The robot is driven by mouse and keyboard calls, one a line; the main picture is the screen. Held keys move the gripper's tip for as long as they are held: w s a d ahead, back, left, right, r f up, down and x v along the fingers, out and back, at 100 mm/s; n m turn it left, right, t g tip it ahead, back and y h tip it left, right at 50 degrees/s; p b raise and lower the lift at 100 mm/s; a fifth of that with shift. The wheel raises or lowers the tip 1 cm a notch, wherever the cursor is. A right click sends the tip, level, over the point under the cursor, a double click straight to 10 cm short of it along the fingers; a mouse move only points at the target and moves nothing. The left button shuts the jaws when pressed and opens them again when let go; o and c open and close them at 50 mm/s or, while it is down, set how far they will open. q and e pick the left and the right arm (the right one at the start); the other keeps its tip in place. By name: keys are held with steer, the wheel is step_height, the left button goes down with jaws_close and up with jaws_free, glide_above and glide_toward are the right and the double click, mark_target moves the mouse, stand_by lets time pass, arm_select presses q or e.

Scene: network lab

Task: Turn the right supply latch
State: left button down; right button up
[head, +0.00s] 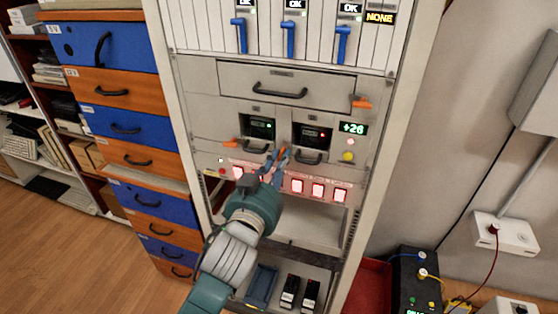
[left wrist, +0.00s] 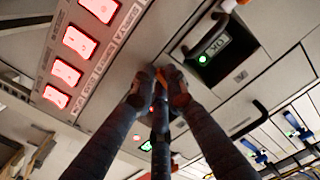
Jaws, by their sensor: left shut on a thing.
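The right supply (head: 327,141) is a grey unit in the rack with a small dark screen, a red light and a dark handle. Its orange latch (head: 283,152) is at the unit's lower left, mostly covered by my fingers. My left gripper (head: 278,157) is shut on this latch, and a bit of orange shows between the fingertips in the left wrist view (left wrist: 161,80). The latch's exact angle is hard to tell. The left supply (head: 257,126) has a green light, and its orange latch (head: 230,143) lies nearly level. My right gripper is not in view.
Lit red switches (head: 317,190) line the panel just below the supplies. A drawer (head: 285,88) with another orange latch (head: 361,102) is above. A green "+26" display (head: 353,128) and a yellow button (head: 347,156) are at the right. Blue and orange drawers (head: 120,90) stand left.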

arm_select(q)
steer(key=shift+a+r+n+p, duration=0.1)
steer(key=shift+r+n+p, duration=0.25)
steer(key=shift+n, duration=0.65)
steer(key=shift+r+n+p, duration=0.1)
steer(key=shift+r+n, duration=0.4)
steer(key=shift+n, duration=0.5)
steer(key=c, duration=1.8)
jaws_free()
steer(key=shift+c, duration=0.2)
steer(key=shift+a+f, duration=0.15)
steer(key=shift+f, duration=0.25)
steer(key=v, duration=1.2)
